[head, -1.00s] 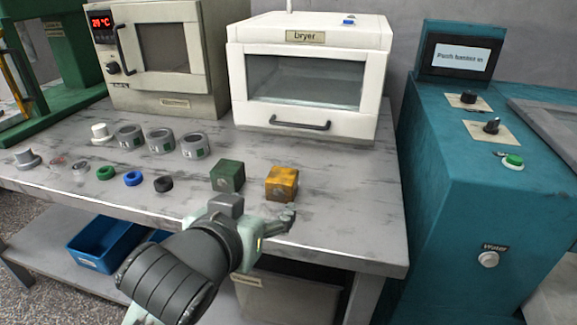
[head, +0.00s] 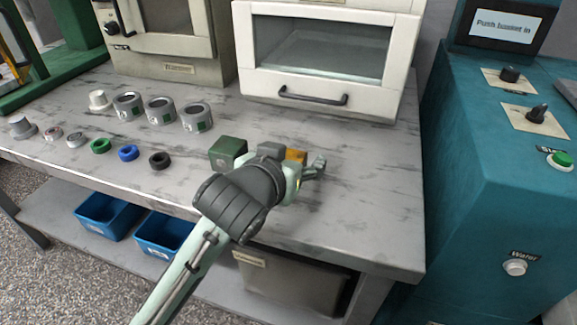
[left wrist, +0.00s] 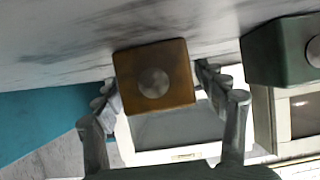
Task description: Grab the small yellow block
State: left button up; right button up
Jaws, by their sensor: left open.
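The small yellow block (head: 296,156) is on the grey table, mostly hidden behind my left gripper (head: 308,174) in the head view. In the left wrist view the yellow block (left wrist: 154,80) shows a round grey spot on its face. My left gripper (left wrist: 163,105) is open there, with one finger on each side of the block's lower part. Whether the fingers touch it I cannot tell. My right gripper is not in view.
A green block (head: 228,152) stands close to the left of the yellow one. Grey cups (head: 162,110) and small rings (head: 128,152) lie further left. The dryer (head: 320,50) is behind. A teal machine (head: 490,190) stands right. The table's right part is clear.

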pick_arm(q)
jog(key=shift+x, duration=0.8)
grip_shut()
jog(key=shift+r, duration=0.15)
